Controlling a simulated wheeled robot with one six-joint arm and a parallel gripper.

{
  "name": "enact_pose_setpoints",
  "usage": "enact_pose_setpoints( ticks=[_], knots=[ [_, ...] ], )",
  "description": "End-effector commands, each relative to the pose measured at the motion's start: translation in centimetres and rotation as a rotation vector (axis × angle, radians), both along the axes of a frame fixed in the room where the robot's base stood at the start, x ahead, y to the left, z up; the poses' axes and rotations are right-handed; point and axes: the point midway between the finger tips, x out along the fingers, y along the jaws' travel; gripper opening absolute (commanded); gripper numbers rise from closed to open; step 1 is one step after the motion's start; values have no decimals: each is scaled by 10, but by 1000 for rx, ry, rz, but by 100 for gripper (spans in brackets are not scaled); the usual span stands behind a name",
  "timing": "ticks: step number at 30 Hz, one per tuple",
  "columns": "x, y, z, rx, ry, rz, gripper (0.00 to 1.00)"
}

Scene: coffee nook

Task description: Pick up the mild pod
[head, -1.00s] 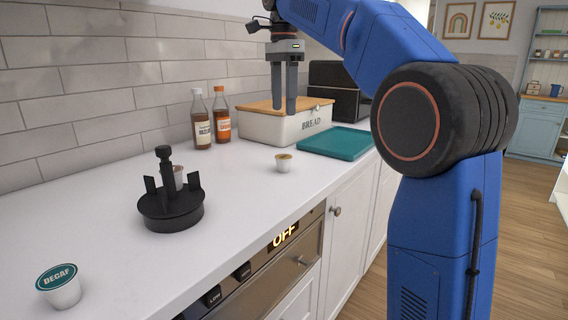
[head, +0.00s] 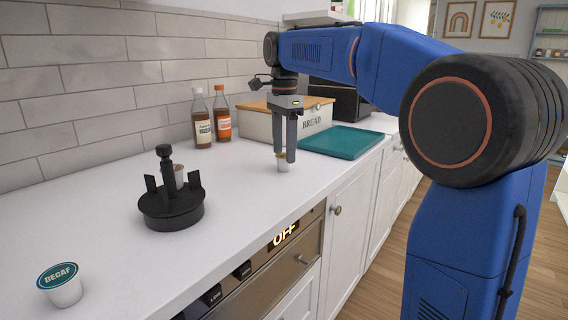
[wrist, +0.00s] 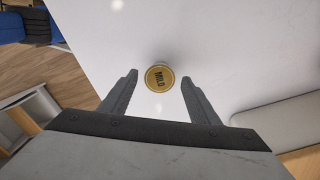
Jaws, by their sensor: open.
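The mild pod (wrist: 159,78) is a small white cup with a gold lid marked MILD. In the head view the mild pod (head: 283,165) stands upright on the white counter, partly hidden behind my fingers. My gripper (head: 286,158) is open and points down at it, with the fingertips at about the pod's height or just above. In the wrist view the pod lies just beyond and between the open fingertips of my gripper (wrist: 160,78). No contact shows.
A teal board (head: 342,143) and the bread box (head: 309,122) lie behind and right of the pod. A black pod holder (head: 171,208) with a pod in it and a decaf pod (head: 61,287) stand to the left. Two bottles (head: 202,119) stand by the wall. Counter around the mild pod is clear.

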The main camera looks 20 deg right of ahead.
Motion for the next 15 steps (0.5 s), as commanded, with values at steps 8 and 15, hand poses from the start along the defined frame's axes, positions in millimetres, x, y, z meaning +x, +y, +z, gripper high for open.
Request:
enact_pose_setpoints(
  ticks=[8,15],
  knots=[
    [-1,0,-29,0,1,0,56],
    [-1,0,-30,0,0,0,56]
  ],
)
